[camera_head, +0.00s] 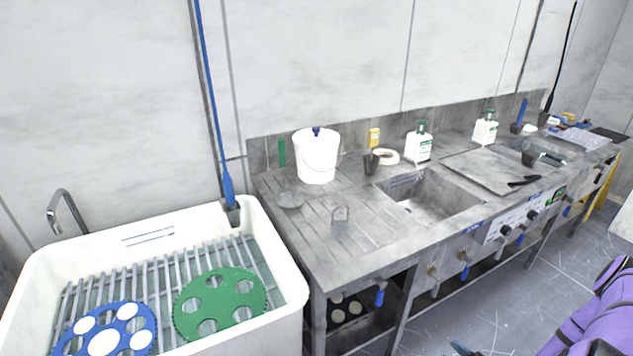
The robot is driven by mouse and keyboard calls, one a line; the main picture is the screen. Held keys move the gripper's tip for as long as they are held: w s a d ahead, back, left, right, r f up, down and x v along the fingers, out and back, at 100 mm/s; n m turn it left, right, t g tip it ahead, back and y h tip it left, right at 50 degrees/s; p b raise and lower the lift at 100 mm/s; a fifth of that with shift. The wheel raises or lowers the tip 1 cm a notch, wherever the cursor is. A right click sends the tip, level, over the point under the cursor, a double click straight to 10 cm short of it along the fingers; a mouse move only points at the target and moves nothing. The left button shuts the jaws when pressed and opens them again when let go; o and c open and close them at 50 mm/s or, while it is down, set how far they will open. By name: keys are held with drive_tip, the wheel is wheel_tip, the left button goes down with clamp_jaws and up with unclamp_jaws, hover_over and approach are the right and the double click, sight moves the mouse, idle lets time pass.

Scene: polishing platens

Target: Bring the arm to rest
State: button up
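No fingertips show over the sink or the bench. A blue disc with round holes (128,313) and a green toothed disc with round holes (219,281) lie on the metal bars of the white sink (268,240) at the lower left. Pale round pieces show in the blue disc's holes.
A steel bench (372,236) runs along the wall to the right. On it stand a white bucket (316,158), a dark cup (371,164), and white bottles (419,145). A basin (430,200) is set into it. Grey floor (500,310) lies in front.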

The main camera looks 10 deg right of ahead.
drive_tip(key=w+r+n+g+y, duration=0.1)
drive_tip(key=w+r+n+g, duration=0.3)
drive_tip(key=r+n+g, duration=0.75)
drive_tip(key=w+r+n+g+y, duration=0.1)
drive_tip(key=w+r+n+g, duration=0.45)
drive_tip(key=r+n, duration=1.1)
drive_tip(key=s+a+r+n+g+h, duration=0.1)
drive_tip(key=s+a+r+n+h, duration=0.2)
drive_tip(key=r+n, duration=0.45)
drive_tip(key=s+a+r+n+h, duration=0.2)
drive_tip(key=a+r+n+h, duration=0.1)
drive_tip(key=r+n+h, duration=0.4)
drive_tip(key=s+a+r+n+g+h, duration=0.1)
drive_tip(key=s+a+r+n, duration=0.15)
drive_tip(key=r+n, duration=0.5)
drive_tip(key=s+a+r+n+t+h, duration=0.3)
drive_tip(key=s+r+n+t, duration=0.4)
drive_tip(key=s+r+n, duration=0.4)
drive_tip(key=shift+a+r+n+h, duration=0.15)
drive_tip(key=shift+r+n+h, duration=0.3)
drive_tip(key=shift+h, duration=0.45)
